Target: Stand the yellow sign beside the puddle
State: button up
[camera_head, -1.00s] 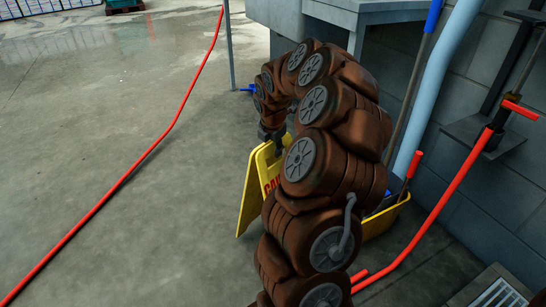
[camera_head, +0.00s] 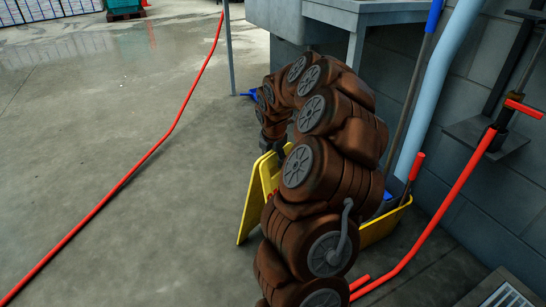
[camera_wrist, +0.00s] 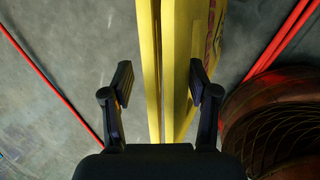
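The yellow sign (camera_head: 252,208) stands on the concrete floor, a folded two-panel board, partly hidden behind my arm in the head view. In the wrist view its two yellow panels (camera_wrist: 180,70) run up between my fingers. My gripper (camera_wrist: 160,88) is open around the sign's top, with a clear gap on the left side; the right finger overlaps the right panel in the picture, and I cannot tell if it touches. In the head view my gripper (camera_head: 273,146) is at the sign's top edge. A shiny wet patch, seemingly the puddle (camera_head: 75,48), lies far off at the upper left.
A red hose (camera_head: 125,180) crosses the floor left of the sign, between it and the wet patch. A thin grey post (camera_head: 229,50) stands beyond. A yellow bucket (camera_head: 378,231) and a grey wall (camera_head: 470,190) are at right. Open floor lies left.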

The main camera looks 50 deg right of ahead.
jog(key=shift+o, duration=0.2)
jog(key=shift+r, duration=0.2)
jog(key=p+v, duration=0.5)
jog(key=v, duration=0.7)
jog(key=s+a+r+m+y, duration=0.1)
jog(key=s+a+m, duration=0.15)
jog(key=a, duration=1.15)
jog(key=s+a+f+m+g, duration=0.1)
jog(key=s+a+m+g, duration=0.2)
jog(key=s+a+m, duration=0.5)
jog(key=s+a+f+m+g+y, duration=0.1)
jog(key=s+a+m+g, duration=0.2)
jog(key=s+a+m, duration=0.4)
jog(key=s+a, duration=0.6)
jog(key=s, duration=0.5)
jog(key=shift+a+m+y, duration=0.15)
jog(key=shift+m+y, duration=0.15)
jog(key=shift+m, duration=0.05)
jog(key=shift+w+f, duration=0.1)
